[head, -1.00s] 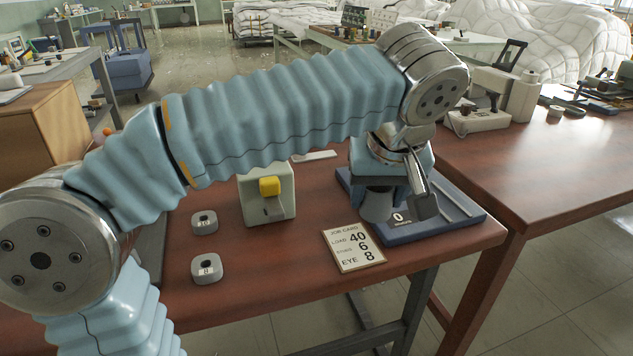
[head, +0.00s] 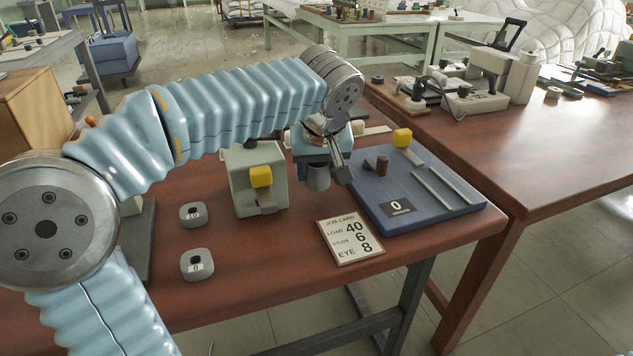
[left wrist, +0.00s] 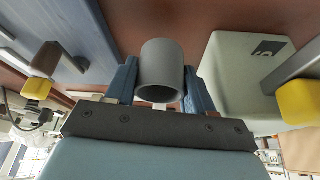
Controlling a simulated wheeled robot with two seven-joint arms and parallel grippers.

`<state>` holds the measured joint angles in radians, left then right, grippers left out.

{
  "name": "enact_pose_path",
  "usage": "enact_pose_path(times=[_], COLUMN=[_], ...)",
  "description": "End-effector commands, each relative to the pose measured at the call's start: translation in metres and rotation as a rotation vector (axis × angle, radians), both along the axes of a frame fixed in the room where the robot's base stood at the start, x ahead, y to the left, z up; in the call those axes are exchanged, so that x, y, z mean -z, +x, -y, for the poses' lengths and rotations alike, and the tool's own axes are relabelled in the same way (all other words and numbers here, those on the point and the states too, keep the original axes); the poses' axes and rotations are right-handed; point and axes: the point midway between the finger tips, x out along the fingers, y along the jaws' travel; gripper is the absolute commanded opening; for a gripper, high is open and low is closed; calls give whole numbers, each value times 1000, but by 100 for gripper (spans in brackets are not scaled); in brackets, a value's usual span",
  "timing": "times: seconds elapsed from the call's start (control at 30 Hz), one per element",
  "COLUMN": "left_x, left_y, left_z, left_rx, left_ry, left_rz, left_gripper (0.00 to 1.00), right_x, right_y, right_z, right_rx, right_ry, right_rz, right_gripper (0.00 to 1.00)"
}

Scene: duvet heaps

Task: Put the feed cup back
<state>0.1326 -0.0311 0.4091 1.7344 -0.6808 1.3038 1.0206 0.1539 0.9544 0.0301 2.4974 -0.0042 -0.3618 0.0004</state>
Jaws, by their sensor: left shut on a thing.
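A grey cup (head: 318,178) hangs in my left gripper (head: 320,160), above the brown table between a pale green block (head: 245,190) and a blue board (head: 375,210). In the left wrist view the cup (left wrist: 161,68) sits between the two blue fingers of the gripper (left wrist: 161,85), its round rim facing the camera. The inside of the cup is too dim to read. The pale block (left wrist: 238,75), with its yellow knob, is right of the cup in that view. The blue board (left wrist: 72,28) is on the left. My right gripper is not in view.
The board bears a yellow knob (head: 402,138), a brown peg (head: 382,164), metal bars (head: 432,188) and a "0" plate (head: 397,207). A job card (head: 350,241) and two small grey blocks, one (head: 197,265) nearer, lie in front. The table's front right is clear.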

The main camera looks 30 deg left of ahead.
Motion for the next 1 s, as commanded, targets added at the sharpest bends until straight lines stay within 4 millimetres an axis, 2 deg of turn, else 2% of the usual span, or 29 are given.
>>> enact_pose_path(times=[0.03,0.2,0.6,0.63,0.7,0.8,1.0], left_x=[7,32,40,39,38,38,38], left_y=[2,2,2,2,2,2,2], left_z=[-5,-4,-4,-4,-4,-4,-4], left_rx=[-3,-1,0,0,0,0,0], left_ry=[0,0,-1,-1,-1,-1,0], left_rz=[-3,-3,-1,-1,-1,-1,-1], left_gripper=[16,16,16,56,67,78,78], right_x=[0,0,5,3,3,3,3], right_y=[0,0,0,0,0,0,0], right_z=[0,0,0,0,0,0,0], right_rx=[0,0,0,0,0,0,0], right_ry=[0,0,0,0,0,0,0], right_rz=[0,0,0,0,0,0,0], right_gripper=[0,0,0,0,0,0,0])
